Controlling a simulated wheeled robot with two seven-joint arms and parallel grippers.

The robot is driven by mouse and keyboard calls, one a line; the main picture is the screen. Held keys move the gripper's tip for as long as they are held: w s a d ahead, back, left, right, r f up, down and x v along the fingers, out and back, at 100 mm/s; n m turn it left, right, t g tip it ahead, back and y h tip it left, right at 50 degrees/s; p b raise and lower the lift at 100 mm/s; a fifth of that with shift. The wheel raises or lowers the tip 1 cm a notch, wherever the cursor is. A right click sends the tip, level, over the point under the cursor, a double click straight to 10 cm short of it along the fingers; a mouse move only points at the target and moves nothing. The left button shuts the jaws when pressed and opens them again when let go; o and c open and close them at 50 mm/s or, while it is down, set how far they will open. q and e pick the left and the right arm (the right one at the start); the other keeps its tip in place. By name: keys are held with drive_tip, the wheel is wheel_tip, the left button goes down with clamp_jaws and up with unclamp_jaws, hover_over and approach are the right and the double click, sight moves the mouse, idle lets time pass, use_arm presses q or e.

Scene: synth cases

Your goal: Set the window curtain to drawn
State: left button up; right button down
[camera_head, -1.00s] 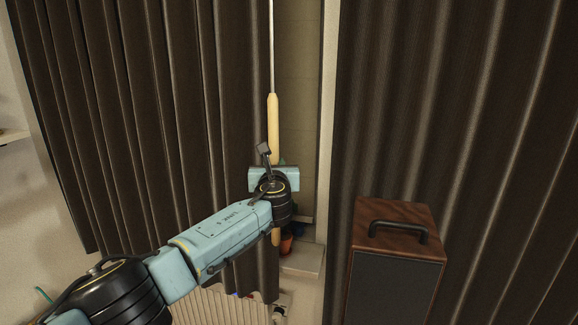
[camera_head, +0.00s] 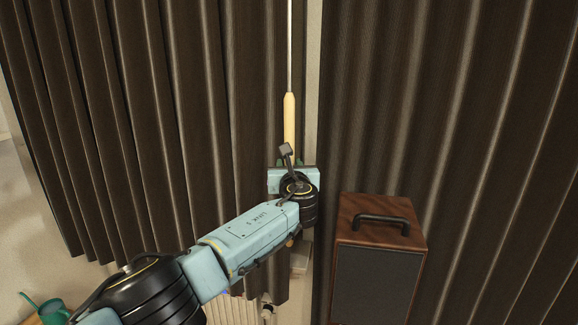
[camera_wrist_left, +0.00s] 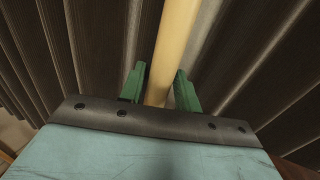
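The dark pleated left curtain (camera_head: 150,120) hangs over the left of the head view. A dark right curtain (camera_head: 440,110) hangs on the right. A narrow pale strip (camera_head: 312,90) shows between them. A thin rod with a pale yellow wand handle (camera_head: 289,120) hangs at the left curtain's inner edge. My left gripper (camera_head: 290,162) is at the handle's lower part. In the left wrist view, the green fingers (camera_wrist_left: 160,85) stand closely on both sides of the handle (camera_wrist_left: 172,45) and appear shut on it. My right gripper is not in view.
A brown wooden box with a black handle and dark front (camera_head: 378,270) stands below the right curtain, right of my left gripper. A ribbed pale radiator (camera_head: 232,310) shows under the left curtain. A green watering can (camera_head: 48,309) is at the lower left.

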use_arm(q)
drive_tip(key=shift+o, duration=0.9)
drive_tip(key=s, duration=1.3)
drive_tip(key=shift+s+d, duration=0.15)
drive_tip(key=shift+d, duration=0.2)
